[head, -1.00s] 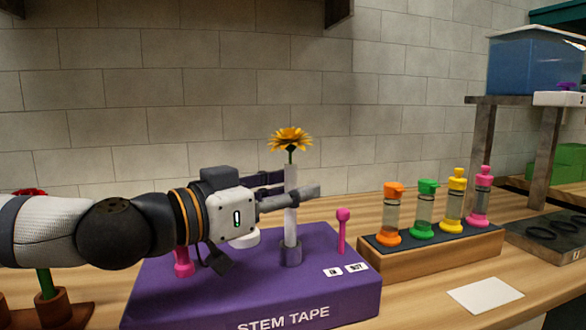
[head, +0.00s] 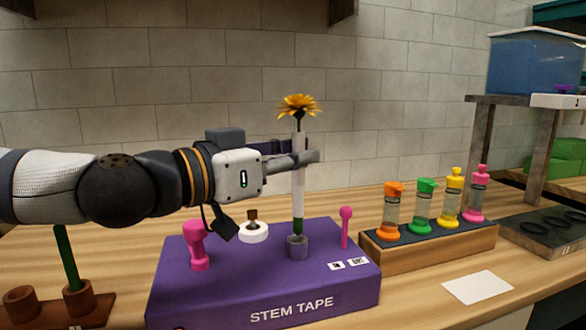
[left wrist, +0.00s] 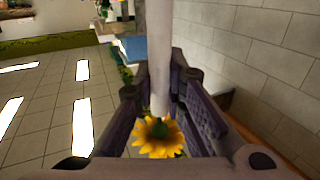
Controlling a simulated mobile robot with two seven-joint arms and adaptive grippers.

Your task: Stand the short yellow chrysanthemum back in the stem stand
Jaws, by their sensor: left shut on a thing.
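The yellow chrysanthemum (head: 299,108) is upright above the purple stem tape box (head: 300,309), its stem wrapped in a white sleeve. My left gripper (head: 301,158) is shut on that sleeve just below the bloom. The green stem end is at or just above the grey socket (head: 297,247) on the box; I cannot tell if it is clear of it. In the left wrist view the bloom (left wrist: 158,136) shows between the fingers (left wrist: 160,112). The brown stem stand (head: 95,310) is at the lower left, with a green stem in one cup and an empty-looking cup beside it.
Pink posts (head: 346,227) and a white round part (head: 253,232) stand on the box. A wooden rack (head: 430,246) of coloured bottles is to the right, a white card (head: 477,287) before it. My left arm hides part of the space above the stand.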

